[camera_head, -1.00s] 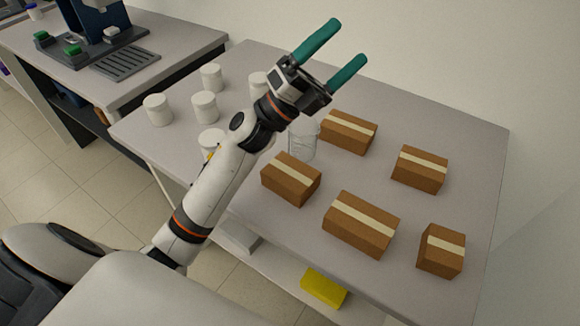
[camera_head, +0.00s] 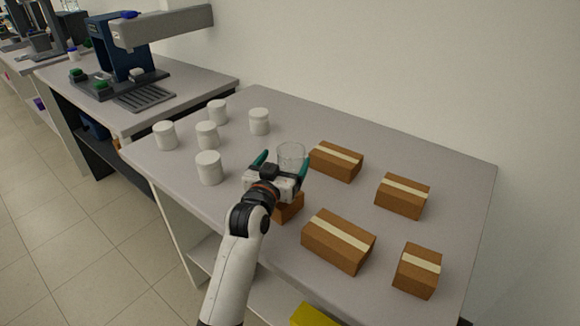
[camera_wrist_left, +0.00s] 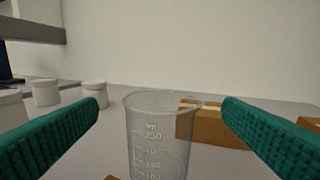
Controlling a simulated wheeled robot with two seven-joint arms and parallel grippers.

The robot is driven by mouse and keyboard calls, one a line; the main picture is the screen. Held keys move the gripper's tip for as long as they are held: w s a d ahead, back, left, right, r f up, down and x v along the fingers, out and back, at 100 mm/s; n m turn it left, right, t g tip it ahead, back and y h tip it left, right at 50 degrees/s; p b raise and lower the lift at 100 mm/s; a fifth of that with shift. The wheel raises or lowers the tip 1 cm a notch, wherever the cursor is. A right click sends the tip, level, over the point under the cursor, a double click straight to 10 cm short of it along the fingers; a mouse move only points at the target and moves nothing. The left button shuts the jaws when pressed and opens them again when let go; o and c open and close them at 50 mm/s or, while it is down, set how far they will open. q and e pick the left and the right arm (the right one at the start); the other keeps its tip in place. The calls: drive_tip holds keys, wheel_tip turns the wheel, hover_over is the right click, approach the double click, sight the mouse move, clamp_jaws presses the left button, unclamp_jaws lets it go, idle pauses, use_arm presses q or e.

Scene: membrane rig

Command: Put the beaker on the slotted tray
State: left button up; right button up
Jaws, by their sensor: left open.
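The clear beaker (camera_head: 291,156) stands upright on the near table, between the white jars and the brown boxes. My left gripper (camera_head: 282,163) is open, with its green fingers pointing at the beaker, one on each side of its line. In the left wrist view the beaker (camera_wrist_left: 158,135) shows its graduation marks and stands between the two spread fingers, with gaps on both sides. The slotted tray (camera_head: 145,97) is a dark grilled plate at the front of the blue rig on the other bench, at the upper left. My right gripper is not in view.
Several white jars (camera_head: 208,168) stand left of the beaker. Several taped brown boxes (camera_head: 339,241) stand to the right, and one box (camera_head: 289,207) is partly hidden under my left gripper. A gap separates the table (camera_head: 420,158) from the rig's bench (camera_head: 205,84).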

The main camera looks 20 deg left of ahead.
sight(292, 149)
use_arm(q)
drive_tip(key=shift+w+d+f+p, duration=0.1)
drive_tip(key=shift+w+p, duration=0.3)
drive_tip(key=shift+w, duration=2.7)
drive_tip(key=shift+c, duration=0.4)
drive_tip(key=c, duration=1.4)
